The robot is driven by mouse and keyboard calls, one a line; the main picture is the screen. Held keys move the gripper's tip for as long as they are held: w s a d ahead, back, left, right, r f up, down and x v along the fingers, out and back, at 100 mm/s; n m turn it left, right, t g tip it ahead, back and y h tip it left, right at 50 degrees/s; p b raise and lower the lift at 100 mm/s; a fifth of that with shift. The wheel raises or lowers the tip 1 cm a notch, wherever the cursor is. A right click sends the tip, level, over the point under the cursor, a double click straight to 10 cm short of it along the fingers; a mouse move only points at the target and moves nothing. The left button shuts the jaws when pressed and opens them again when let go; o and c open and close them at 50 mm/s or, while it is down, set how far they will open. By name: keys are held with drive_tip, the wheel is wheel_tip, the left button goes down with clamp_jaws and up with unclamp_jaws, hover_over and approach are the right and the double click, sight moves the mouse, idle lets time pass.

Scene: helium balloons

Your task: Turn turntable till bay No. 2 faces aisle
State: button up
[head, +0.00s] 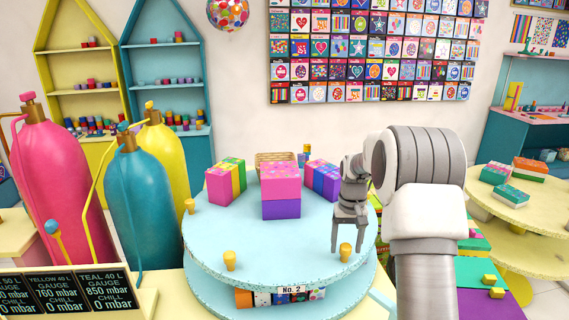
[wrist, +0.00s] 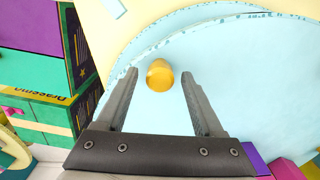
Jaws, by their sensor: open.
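The light blue turntable (head: 285,235) stands in the middle of the head view. Its "No. 2" label (head: 292,290) is on the front rim, above a bay of colourful packets (head: 262,298), facing my head camera. Which side is the aisle is not marked. Yellow pegs stand near the rim: a right peg (head: 346,252), a front-left peg (head: 230,260) and a left peg (head: 190,206). My gripper (head: 347,240) is open and points down at the right peg. In the wrist view the peg (wrist: 159,75) appears between the fingertips (wrist: 159,73), with gaps both sides; relative height is unclear.
Several coloured boxes (head: 281,190) sit on the turntable's top. Green boxes (wrist: 40,65) stand close to the gripper in the wrist view. A yellow table (head: 535,215) is at right.

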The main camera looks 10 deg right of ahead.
drive_tip(key=shift+r+p, duration=1.85)
drive_tip(key=shift+r, duration=1.8)
wheel_tip(320, 180, up, 9)
drive_tip(key=s+a+r+n+t+b, duration=0.1)
drive_tip(key=s+a+r+t+b, duration=0.2)
drive_tip(key=s, duration=0.5)
drive_tip(key=s+a+r+b, duration=0.1)
drive_tip(key=s+a+r, duration=0.2)
drive_tip(key=s+a, duration=0.35)
drive_tip(key=s+a+f+t+b, duration=0.1)
drive_tip(key=s+f, duration=0.1)
drive_tip(key=s, duration=0.3)
drive_tip(key=s+a+f+b, duration=0.1)
drive_tip(key=s+f, duration=0.2)
drive_tip(key=s, duration=0.3)
drive_tip(key=s+a+f+n+t+b, duration=0.1)
drive_tip(key=s+f, duration=0.1)
drive_tip(key=s, duration=0.4)
drive_tip(key=shift+f+t, duration=0.3)
drive_tip(key=shift+f, duration=0.05)
